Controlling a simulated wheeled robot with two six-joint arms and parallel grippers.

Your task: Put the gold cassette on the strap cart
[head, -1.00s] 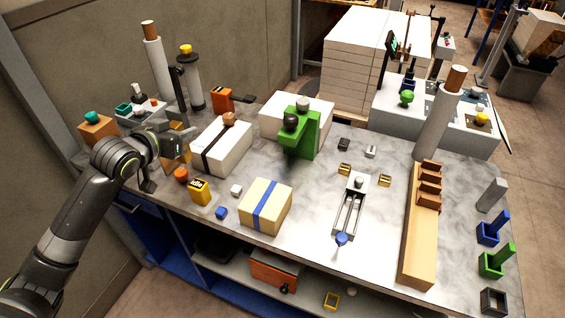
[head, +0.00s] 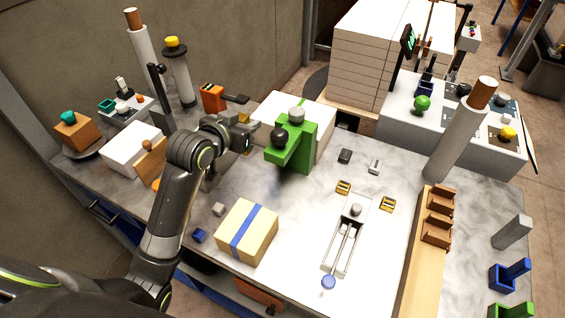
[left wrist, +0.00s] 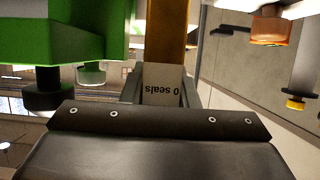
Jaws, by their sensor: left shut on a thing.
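My left gripper (head: 244,134) is over the middle of the table, just left of the green stand, and is shut on a gold cassette (head: 246,118). In the left wrist view the gold cassette (left wrist: 166,35) stands between the fingers, with a pale label reading "0 seals" upside down. Its lower part is hidden by the gripper. I cannot tell for certain which thing is the strap cart. A pale fixture with two rails (head: 343,245), a grey knob and a blue end knob lies right of the middle. My right gripper is not in view.
The green stand (head: 296,145) with dark and grey knobs is close to my left gripper. A blue-banded box (head: 247,231) lies in front. Small yellow-and-black blocks (head: 343,187) lie near the rails. A long wooden rack (head: 424,245) stands at the right.

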